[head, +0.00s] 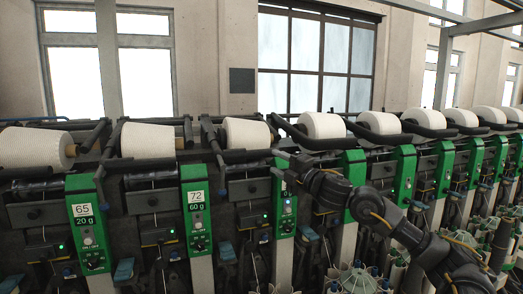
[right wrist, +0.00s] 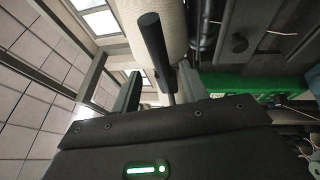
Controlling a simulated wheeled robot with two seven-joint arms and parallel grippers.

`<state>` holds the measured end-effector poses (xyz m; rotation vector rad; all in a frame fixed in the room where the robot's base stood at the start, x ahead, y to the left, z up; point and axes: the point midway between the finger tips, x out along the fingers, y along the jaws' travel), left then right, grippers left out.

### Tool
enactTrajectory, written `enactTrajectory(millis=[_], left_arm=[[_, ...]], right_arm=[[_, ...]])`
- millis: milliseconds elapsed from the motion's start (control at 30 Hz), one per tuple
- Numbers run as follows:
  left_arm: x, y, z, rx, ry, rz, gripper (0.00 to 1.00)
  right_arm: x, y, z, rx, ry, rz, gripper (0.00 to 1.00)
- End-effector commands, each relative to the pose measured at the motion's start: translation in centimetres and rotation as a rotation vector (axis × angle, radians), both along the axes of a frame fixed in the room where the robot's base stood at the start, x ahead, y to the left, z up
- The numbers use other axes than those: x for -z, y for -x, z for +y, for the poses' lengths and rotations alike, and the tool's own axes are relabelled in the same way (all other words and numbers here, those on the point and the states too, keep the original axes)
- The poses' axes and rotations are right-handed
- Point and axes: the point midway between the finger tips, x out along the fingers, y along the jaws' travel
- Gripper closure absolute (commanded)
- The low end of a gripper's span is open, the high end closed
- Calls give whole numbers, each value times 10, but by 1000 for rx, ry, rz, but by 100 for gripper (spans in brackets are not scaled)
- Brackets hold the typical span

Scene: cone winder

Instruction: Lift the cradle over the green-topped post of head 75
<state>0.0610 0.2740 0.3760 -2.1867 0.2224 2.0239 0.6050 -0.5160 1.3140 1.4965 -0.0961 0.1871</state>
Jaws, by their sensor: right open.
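The third green-topped post from the left (head: 285,205) has its number plate mostly covered by my right gripper, so I cannot read 75. A white yarn cone (head: 247,133) sits behind it in a dark cradle (head: 274,126). My right gripper (head: 281,157) is at the top of this post, near the right end of a dark horizontal bar (head: 246,156). In the right wrist view my right gripper (right wrist: 163,88) is open, and a dark rod with a thicker grip (right wrist: 153,42) shows between its fingers. Contact is unclear. My left gripper is out of view.
Posts 65 (head: 86,225) and 72 (head: 196,210) stand to the left, with their own cones and cradles. More green posts (head: 404,175) run off to the right. Cone-shaped holders (head: 358,280) stand low in front. The wall behind has windows.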

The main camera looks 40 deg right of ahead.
Motion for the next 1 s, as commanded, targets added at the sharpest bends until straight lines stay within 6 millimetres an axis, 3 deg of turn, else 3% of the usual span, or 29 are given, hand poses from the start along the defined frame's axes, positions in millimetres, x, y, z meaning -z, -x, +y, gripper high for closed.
enactTrajectory(millis=[33, 233, 500, 900, 1000], left_arm=[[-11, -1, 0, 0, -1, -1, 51], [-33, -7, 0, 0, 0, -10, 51], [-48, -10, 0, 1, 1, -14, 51], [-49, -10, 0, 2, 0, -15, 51], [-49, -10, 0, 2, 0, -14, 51]], right_arm=[[-9, -6, 2, -3, -2, -3, 56], [-15, -42, 2, 0, -5, -1, 56], [-16, -76, 4, 2, 0, 0, 56], [-15, -83, 5, 1, 2, 1, 56], [-15, -83, 5, 1, 2, 1, 68]])
